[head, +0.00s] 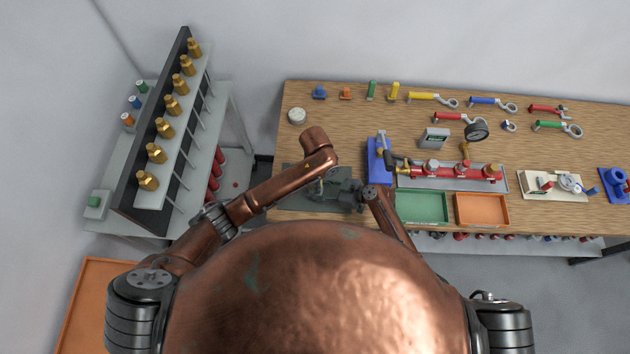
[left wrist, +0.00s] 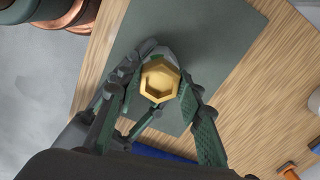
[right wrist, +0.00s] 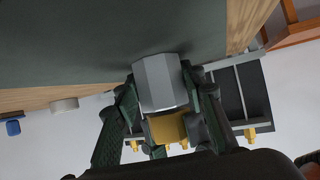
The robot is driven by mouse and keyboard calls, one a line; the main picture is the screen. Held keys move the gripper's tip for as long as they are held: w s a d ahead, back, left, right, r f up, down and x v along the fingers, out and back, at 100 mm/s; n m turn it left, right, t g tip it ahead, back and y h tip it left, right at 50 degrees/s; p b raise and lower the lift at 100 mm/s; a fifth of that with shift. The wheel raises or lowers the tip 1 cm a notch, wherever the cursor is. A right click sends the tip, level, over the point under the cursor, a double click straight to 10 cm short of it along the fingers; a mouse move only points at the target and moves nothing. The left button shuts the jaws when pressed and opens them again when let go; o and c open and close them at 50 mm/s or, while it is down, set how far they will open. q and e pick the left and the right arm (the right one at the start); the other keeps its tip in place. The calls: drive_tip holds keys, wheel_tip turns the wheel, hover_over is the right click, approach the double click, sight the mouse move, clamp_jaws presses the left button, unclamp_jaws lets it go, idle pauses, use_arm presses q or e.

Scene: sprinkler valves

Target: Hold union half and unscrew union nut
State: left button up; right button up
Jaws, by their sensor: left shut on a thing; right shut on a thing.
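The union sits between my two grippers above a dark green mat (head: 290,190); in the head view the grippers hide it. In the left wrist view the brass union half (left wrist: 158,80) shows a hexagonal opening. My left gripper (left wrist: 160,96) is shut on it, one finger on each side. In the right wrist view a silver-grey hexagonal union nut (right wrist: 160,82) lies between the fingertips of my right gripper (right wrist: 165,92), which is shut on it. Brass (right wrist: 166,128) shows just below the nut. Thread and any gap are hidden.
Green (head: 422,207) and orange (head: 482,209) trays lie right of the mat. Behind them is a red pipe assembly (head: 450,170) with a gauge. Several valve handles lie along the back. A rack of brass sprinkler fittings (head: 165,128) stands left.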

use_arm(q)
drive_tip(key=shift+n, duration=0.4)
clamp_jaws()
use_arm(e)
drive_tip(key=shift+s, duration=0.1)
use_arm(q)
drive_tip(key=shift+r, duration=2)
use_arm(e)
drive_tip(key=o, duration=2.5)
drive_tip(key=v, duration=1.2)
drive_tip(key=shift+f, duration=0.1)
